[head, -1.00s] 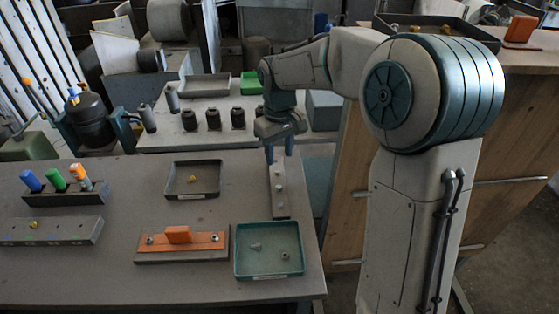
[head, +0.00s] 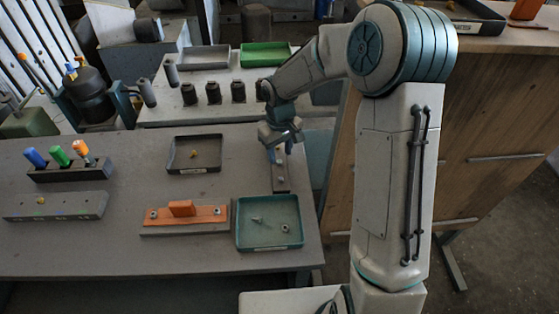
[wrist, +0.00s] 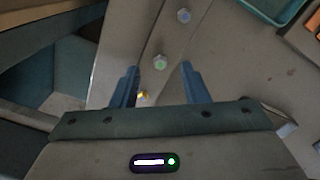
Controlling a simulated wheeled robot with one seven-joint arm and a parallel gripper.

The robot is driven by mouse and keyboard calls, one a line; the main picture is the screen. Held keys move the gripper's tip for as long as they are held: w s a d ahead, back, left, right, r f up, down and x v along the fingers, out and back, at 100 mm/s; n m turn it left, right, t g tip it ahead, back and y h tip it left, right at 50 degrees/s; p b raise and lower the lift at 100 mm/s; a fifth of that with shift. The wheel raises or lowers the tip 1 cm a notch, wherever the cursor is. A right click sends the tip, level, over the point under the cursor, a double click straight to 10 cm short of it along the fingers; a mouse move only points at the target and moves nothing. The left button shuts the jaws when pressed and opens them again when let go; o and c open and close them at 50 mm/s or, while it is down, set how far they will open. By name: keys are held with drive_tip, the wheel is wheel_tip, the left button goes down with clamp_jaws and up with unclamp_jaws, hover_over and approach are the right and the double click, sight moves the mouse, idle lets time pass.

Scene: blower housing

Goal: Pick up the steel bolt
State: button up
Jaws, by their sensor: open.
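A small brass-coloured piece (wrist: 143,95) sits nearer, partly hidden by the gripper.
A teal tray (head: 240,243) left of the block holds a small light part and a nut. An orange fixture (head: 205,215), a dark tray (head: 170,168) and a grey holed block (head: 60,207) stand farther left. A wooden cabinet (head: 480,150) stands right.

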drive_tip(key=shift+f, duration=1.3)
drive_tip(key=c, duration=0.8)
drive_tip(key=shift+r, duration=0.1)
drive_tip(key=shift+r, duration=0.5)
drive_tip(key=r, duration=0.2)
drive_tip(key=r+b, duration=0.1)
drive_tip(key=shift+s+d+r, duration=0.2)
drive_tip(key=shift+s, duration=0.1)
drive_tip(key=s+d+r, duration=0.1)
drive_tip(key=s+r, duration=0.1)
drive_tip(key=s, duration=0.1)
drive_tip(key=s+d+r+b, duration=0.1)
drive_tip(key=s+d+r, duration=0.1)
drive_tip(key=s, duration=0.1)
drive_tip(key=s+d+r, duration=0.2)
drive_tip(key=s, duration=0.1)
drive_tip(key=shift+s+d+r+b, duration=0.1)
drive_tip(key=shift+s+r+b, duration=0.2)
drive_tip(key=shift+b, duration=0.1)
